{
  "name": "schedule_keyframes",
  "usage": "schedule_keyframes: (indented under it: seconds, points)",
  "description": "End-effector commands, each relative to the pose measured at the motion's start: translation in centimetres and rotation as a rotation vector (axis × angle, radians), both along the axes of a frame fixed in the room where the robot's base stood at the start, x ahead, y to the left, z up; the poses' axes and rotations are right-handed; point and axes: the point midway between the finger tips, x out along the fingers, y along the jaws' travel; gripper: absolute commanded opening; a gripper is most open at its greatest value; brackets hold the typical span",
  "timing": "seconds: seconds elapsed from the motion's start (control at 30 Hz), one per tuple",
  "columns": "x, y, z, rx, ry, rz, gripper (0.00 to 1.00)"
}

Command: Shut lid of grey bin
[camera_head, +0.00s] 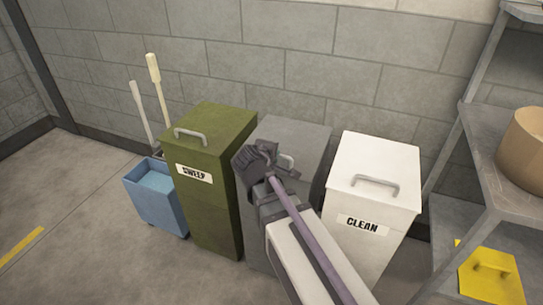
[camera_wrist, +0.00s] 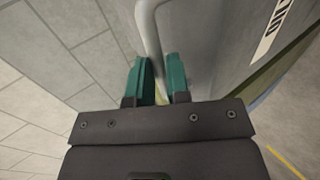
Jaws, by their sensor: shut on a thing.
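The grey bin (camera_head: 318,165) stands between a green bin and a white bin. Its grey lid (camera_head: 295,130) looks about flat on top, but my arm covers the front edge, so I cannot tell whether a small gap shows. My gripper (camera_head: 278,161) is at the lid's handle (camera_head: 289,160). In the wrist view, the teal fingers (camera_wrist: 158,78) are shut on the pale curved handle (camera_wrist: 149,25), one on each side of it. Much of the bin's front is hidden behind my arm.
The green SWEEP bin (camera_head: 210,185) is close on the left, and the white CLEAN bin (camera_head: 375,165) is close on the right. A blue bucket (camera_head: 155,205) stands far left. A metal shelf (camera_head: 480,150) with a tan pot (camera_head: 525,140) is at right.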

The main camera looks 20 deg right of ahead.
Motion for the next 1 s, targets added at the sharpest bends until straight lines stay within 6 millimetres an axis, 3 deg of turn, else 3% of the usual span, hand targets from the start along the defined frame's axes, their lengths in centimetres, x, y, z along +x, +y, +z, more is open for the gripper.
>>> schedule_keyframes:
  seconds: [0.03,0.47,0.5,0.57,0.77,1.0]
  points:
    - [-0.5,0.1,-0.9,0.016,0.01,-0.009,0.0]
    - [-0.6,0.1,-1.1,0.017,0.013,-0.011,0.0]
    - [-0.6,0.1,-1.1,0.017,0.012,-0.011,0.34]
    - [-0.6,0.1,-1.1,0.016,0.011,-0.01,0.4]
    - [-0.7,0.2,-0.8,0.016,0.01,-0.009,0.4]
    - [-3.5,2.5,2.2,0.014,0.009,-0.005,0.4]
